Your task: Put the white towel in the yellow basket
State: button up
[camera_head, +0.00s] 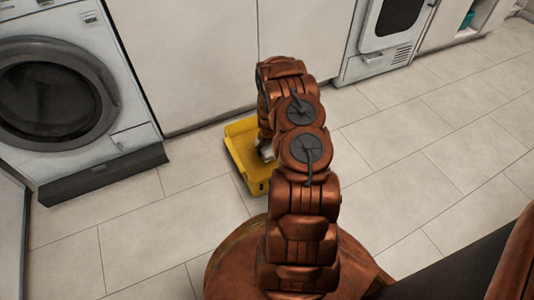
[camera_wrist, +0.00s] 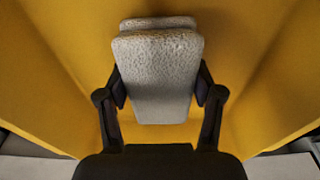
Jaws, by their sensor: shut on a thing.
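The yellow basket (camera_head: 240,150) stands on the tiled floor in the head view, partly hidden behind my arm. In the wrist view its yellow walls (camera_wrist: 50,65) surround my gripper on most sides. My gripper (camera_wrist: 160,95) is shut on the folded white towel (camera_wrist: 158,60), with one finger on each side of it. The towel looks greyish white and textured, and it is inside or just over the basket. I cannot tell whether it touches the basket's bottom.
A washing machine (camera_head: 60,95) stands at the left and white cabinet fronts (camera_head: 190,60) run behind the basket. An oven-like appliance (camera_head: 385,45) is at the back right. The tiled floor (camera_head: 440,130) to the right is clear.

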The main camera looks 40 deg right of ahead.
jog(key=shift+f, duration=0.95)
jog(key=shift+f, duration=0.15)
jog(key=o, duration=1.3)
